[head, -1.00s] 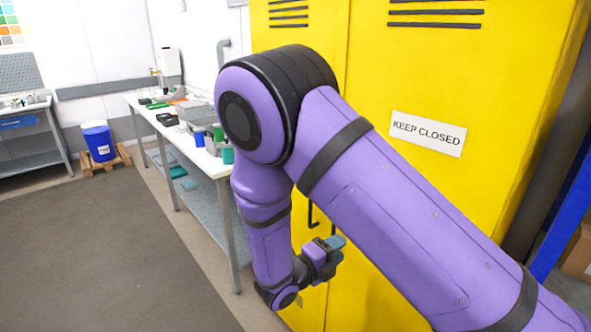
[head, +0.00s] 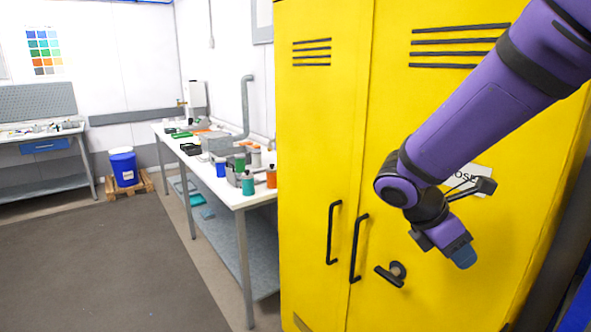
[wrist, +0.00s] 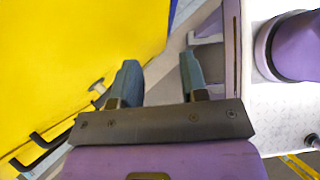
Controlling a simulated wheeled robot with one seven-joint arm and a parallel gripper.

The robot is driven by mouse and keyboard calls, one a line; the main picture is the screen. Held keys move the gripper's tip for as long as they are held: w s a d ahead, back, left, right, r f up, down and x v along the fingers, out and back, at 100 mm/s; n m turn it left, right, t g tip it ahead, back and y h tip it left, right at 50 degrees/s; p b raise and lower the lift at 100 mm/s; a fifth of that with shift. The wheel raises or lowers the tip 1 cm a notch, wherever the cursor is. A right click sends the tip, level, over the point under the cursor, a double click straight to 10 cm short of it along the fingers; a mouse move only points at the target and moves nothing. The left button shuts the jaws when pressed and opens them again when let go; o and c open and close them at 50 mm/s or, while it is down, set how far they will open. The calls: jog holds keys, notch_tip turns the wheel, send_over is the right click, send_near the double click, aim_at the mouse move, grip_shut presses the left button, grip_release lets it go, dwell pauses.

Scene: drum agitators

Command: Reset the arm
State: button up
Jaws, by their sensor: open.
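My arm is purple with black joints and reaches in from the upper right in the head view. My gripper (head: 463,254) hangs below its wrist in front of the right door of the yellow cabinet (head: 320,120). In the wrist view, my gripper (wrist: 160,78) shows two blue-grey fingers spread apart with nothing between them. The cabinet's yellow face also fills the left of the wrist view (wrist: 70,50). A sign (head: 468,178) on the cabinet is partly hidden behind my arm.
The cabinet has two black bar handles (head: 334,232) and a dark lever (head: 390,275). A white bench (head: 225,190) with cups and trays stands left of it. A blue drum (head: 123,167) sits on a pallet. The grey floor (head: 90,260) at left is clear.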

jog(key=s+d+r+m+t+y, duration=0.1)
jog(key=s+r+m+t+y, duration=0.5)
jog(key=s+r+m, duration=0.6)
jog(key=shift+s+d+m+y, duration=0.35)
jog(key=shift+s+m+y, duration=0.85)
jog(key=shift+m, duration=2.1)
